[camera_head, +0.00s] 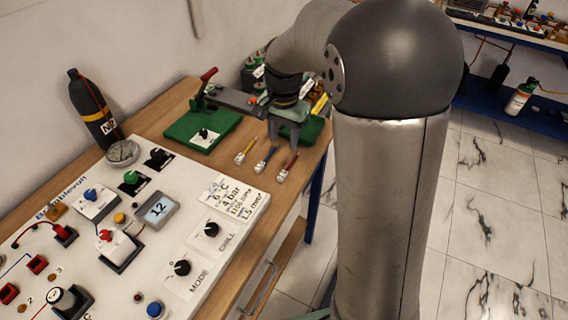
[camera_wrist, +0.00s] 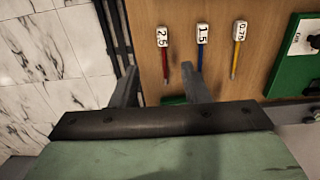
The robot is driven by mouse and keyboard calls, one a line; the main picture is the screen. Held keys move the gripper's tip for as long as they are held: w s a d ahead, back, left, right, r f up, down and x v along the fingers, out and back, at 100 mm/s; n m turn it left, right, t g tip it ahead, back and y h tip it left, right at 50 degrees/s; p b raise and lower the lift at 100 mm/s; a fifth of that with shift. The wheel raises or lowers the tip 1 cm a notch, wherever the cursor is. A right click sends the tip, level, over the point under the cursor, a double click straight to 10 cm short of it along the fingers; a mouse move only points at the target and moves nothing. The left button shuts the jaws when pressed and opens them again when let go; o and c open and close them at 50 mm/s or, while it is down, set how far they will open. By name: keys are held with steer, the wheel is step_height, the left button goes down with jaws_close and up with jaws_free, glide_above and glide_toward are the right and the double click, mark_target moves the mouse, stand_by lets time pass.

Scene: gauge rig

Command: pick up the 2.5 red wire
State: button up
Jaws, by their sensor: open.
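The 2.5 red wire (camera_wrist: 166,65) lies on the wooden bench in the wrist view, with a white end block marked 2.5. In the head view it is the rightmost of three wires (camera_head: 288,166), near the bench's right edge. The 1.5 blue wire (camera_wrist: 200,58) and the 0.75 yellow wire (camera_wrist: 237,58) lie beside it. My gripper (camera_wrist: 160,67) is open and empty, its fingertips on either side of the red wire in the wrist picture. The right finger shows between the red and blue wires. I cannot tell its height above the bench.
A green-based tool (camera_head: 203,128) stands behind the wires. A white control panel (camera_head: 160,250) fills the front left of the bench, with a dark gas cylinder (camera_head: 92,108) behind it. Bare wood surrounds the wires. The bench edge and tiled floor lie to the right.

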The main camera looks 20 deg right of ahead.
glide_above(283, 173)
steer(key=f, duration=0.5)
steer(key=f+p, duration=0.1)
steer(key=f, duration=0.2)
steer(key=shift+s+f, duration=0.2)
steer(key=shift+s, duration=0.15)
steer(key=shift+w+f+p, duration=0.2)
steer(key=shift+f+p, duration=0.1)
steer(key=shift+f, duration=1)
steer(key=shift+w+f+p, duration=0.15)
steer(key=shift+f+p, duration=0.15)
steer(key=shift+f, duration=1)
jaws_close()
